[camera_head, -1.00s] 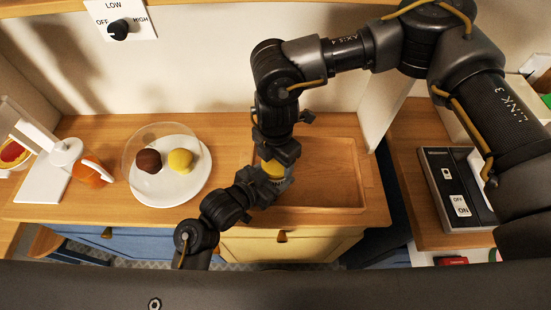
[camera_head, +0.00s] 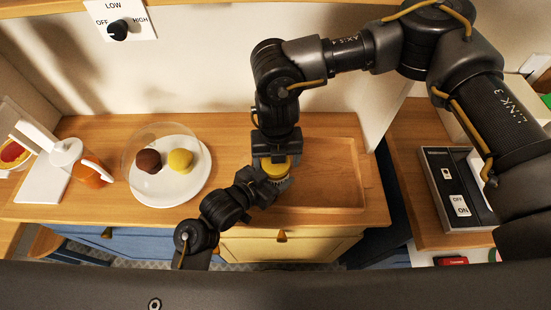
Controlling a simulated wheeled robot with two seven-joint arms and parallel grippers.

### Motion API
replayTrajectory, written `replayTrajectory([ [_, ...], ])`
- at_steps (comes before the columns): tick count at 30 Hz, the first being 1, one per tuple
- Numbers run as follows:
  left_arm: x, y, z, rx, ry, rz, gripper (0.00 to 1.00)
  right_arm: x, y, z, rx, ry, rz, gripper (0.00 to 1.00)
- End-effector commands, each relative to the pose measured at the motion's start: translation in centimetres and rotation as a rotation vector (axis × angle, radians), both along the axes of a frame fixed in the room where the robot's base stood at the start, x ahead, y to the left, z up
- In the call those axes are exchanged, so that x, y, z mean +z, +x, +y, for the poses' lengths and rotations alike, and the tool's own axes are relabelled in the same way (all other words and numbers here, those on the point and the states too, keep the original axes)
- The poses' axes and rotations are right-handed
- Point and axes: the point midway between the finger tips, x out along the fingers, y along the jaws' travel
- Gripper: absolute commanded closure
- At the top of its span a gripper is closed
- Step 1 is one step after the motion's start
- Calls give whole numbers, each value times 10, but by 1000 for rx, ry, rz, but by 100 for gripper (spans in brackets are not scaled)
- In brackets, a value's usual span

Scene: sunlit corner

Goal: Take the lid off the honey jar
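The honey jar's yellow lid (camera_head: 274,168) shows between my two grippers over the wooden counter, near the left end of a shallow tray. My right gripper (camera_head: 276,160) comes down from above, and its fingers appear closed around the lid. My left gripper (camera_head: 270,183) reaches in from the lower left and appears closed around the jar just below the lid. The jar's body is almost wholly hidden by the grippers, so I cannot tell whether lid and jar are apart.
The wooden tray (camera_head: 340,205) is otherwise empty. To the left, a white plate (camera_head: 200,190) holds a brown and a yellow ball under a clear dome. An orange-filled jug (camera_head: 92,172) stands further left. A dark switch box (camera_head: 458,190) sits on the right counter.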

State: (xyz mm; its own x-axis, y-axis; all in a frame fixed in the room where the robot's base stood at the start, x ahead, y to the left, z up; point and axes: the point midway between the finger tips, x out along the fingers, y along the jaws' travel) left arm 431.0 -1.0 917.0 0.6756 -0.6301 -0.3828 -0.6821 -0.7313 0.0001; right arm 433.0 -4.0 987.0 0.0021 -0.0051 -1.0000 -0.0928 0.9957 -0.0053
Motion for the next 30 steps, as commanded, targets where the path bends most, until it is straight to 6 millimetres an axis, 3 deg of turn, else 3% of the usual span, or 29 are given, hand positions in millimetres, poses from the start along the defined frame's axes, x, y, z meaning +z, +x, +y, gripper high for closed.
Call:
replayTrajectory([
  [16, -3, -2, -1, -5, 6, 5, 99, 2, -2, 6, 3, 15, 2, 13],
  [27, -4, -2, -1, -5, 5, 7, 99, 42, -1, 3, 1, 10, 1, 13],
  [30, -4, -2, -1, -4, 6, 7, 99, 45, -1, 3, 1, 9, 1, 14],
])
